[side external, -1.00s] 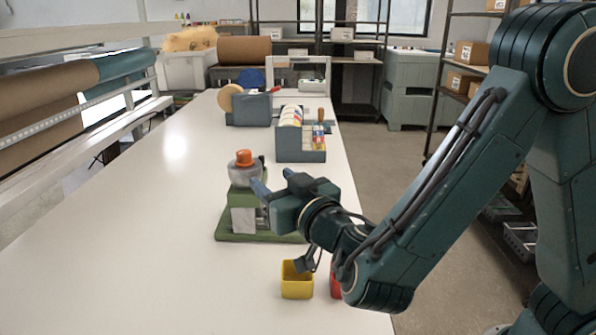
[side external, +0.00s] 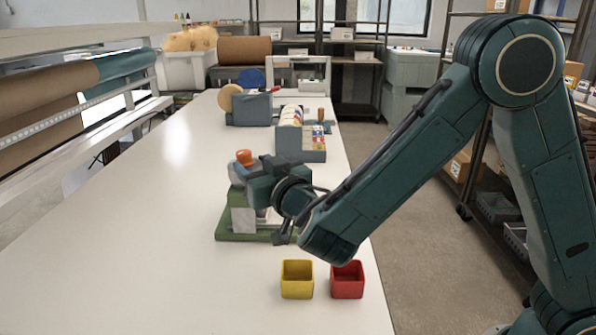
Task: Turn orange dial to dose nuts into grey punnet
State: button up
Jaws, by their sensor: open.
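The orange dial (side external: 244,157) sits on top of the dispenser, which has a green base (side external: 238,236) and a pale body (side external: 240,213). My gripper (side external: 246,172) is open at the dispenser's upper part, close by the dial. In this view its fingers overlap the dispenser's top, and I cannot tell whether they touch it. My gripper and wrist hide much of the dispenser's right side. No grey punnet can be made out; the area under the dispenser is partly hidden.
A yellow punnet (side external: 297,280) and a red punnet (side external: 347,280) stand at the front right of the white table (side external: 130,240). A grey rack of tape and labels (side external: 300,150) and a grey dispenser with a tan roll (side external: 250,108) stand farther back. The table's left is clear.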

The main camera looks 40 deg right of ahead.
aim_at(247, 159)
jog(key=shift+w+d, duration=0.2)
jog(key=shift+w, duration=0.85)
jog(key=shift+w+d, duration=0.2)
jog(key=shift+w, duration=0.8)
jog(key=shift+w+d, duration=0.2)
jog(key=shift+w, duration=0.85)
jog(key=shift+c, duration=0.2)
jog(key=c, duration=0.9)
